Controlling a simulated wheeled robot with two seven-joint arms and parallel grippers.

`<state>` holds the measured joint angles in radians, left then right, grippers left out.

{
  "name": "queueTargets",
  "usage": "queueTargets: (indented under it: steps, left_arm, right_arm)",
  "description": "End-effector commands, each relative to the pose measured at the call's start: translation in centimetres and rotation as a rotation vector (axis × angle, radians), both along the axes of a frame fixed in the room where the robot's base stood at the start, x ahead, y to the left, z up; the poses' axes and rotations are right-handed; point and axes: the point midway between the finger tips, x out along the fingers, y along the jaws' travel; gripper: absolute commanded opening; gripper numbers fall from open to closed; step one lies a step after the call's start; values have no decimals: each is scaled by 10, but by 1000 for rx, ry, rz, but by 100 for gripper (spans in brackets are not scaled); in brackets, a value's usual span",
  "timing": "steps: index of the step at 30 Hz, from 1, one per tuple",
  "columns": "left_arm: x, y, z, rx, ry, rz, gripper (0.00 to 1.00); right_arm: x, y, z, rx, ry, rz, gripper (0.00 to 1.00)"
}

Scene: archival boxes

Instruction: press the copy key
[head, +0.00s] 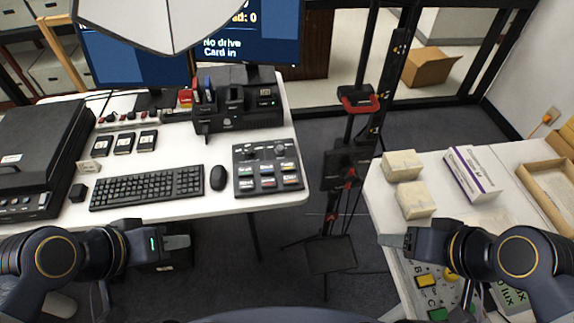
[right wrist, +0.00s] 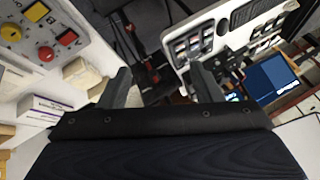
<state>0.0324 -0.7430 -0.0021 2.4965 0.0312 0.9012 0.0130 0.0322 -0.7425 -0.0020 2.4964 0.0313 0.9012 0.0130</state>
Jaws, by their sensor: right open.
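A black key panel (head: 268,168) with several square keys and knobs lies on the left desk, right of the mouse. Its key labels are too small to read, so I cannot tell which is the copy key. It also shows in the right wrist view (right wrist: 190,45). A pale box with coloured buttons (head: 430,290) lies on the right table, partly hidden by my right arm. My left gripper (head: 183,243) is in front of the left desk, apart from the panel; its jaw state is unclear. My right gripper (head: 390,240) is open and empty near the right table's left edge.
A keyboard (head: 147,187), a mouse (head: 218,178) and a black drive dock (head: 235,112) stand on the left desk. A black stand (head: 345,170) rises in the gap between the tables. Pale blocks (head: 402,165) and a white carton (head: 471,174) lie on the right table.

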Motion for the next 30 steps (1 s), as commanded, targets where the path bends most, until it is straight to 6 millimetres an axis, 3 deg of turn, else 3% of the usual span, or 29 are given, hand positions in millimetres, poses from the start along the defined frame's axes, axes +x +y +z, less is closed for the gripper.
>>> queueTargets:
  steps: [2,13,30]
  left_arm:
    - [0,0,0,0,0,0,36]
    - [0,0,0,0,0,0,36]
    - [0,0,0,0,0,0,36]
  right_arm:
    - [0,0,0,0,0,0,48]
    - [0,0,0,0,0,0,0]
    - [0,0,0,0,0,0,0]
